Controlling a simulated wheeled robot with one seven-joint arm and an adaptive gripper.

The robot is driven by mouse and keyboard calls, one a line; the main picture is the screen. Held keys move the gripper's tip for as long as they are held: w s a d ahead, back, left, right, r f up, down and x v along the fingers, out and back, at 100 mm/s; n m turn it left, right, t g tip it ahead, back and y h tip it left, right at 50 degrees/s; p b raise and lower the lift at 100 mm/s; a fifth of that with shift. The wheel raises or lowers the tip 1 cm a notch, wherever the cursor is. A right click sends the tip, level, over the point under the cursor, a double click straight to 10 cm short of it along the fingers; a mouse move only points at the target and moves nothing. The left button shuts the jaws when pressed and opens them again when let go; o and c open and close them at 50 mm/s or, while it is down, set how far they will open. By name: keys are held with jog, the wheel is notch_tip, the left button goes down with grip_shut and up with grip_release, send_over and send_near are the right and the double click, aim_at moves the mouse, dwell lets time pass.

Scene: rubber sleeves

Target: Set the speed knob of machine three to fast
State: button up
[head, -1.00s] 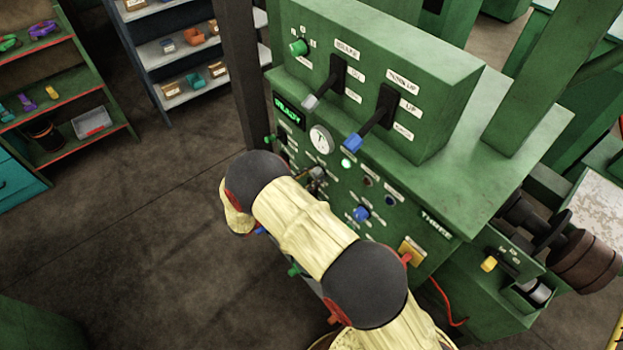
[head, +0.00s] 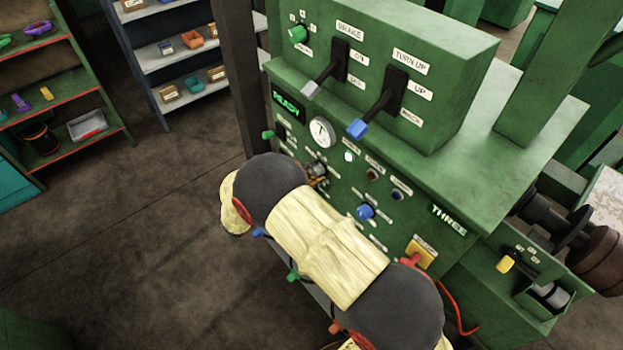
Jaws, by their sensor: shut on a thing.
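Machine three (head: 448,219) is a green cabinet with the word THREE on its front and a lit READY display (head: 289,106). My arm crosses in front of its lower panel. The end of my gripper (head: 316,173) shows only as a small grey and dark bit just above my arm, at the panel. It appears shut on a small knob there, mostly hidden. The labels around it are too small to read. A blue knob (head: 365,212) sits to its right, and a green knob (head: 298,33) is at the top left.
Brake and turn-up levers (head: 357,128) stick out from the upper box, above my arm. A round gauge (head: 322,132) and small lamps sit beneath. A yellow block with a red button (head: 419,253) is lower right. Shelves (head: 185,60) stand at the back left. The floor at left is clear.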

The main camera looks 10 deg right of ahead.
jog(key=shift+f+m+b, duration=0.15)
jog(key=shift+m+b, duration=2.9)
jog(key=shift+m, duration=0.55)
jog(key=o, duration=1.2)
jog(key=v, duration=1.2)
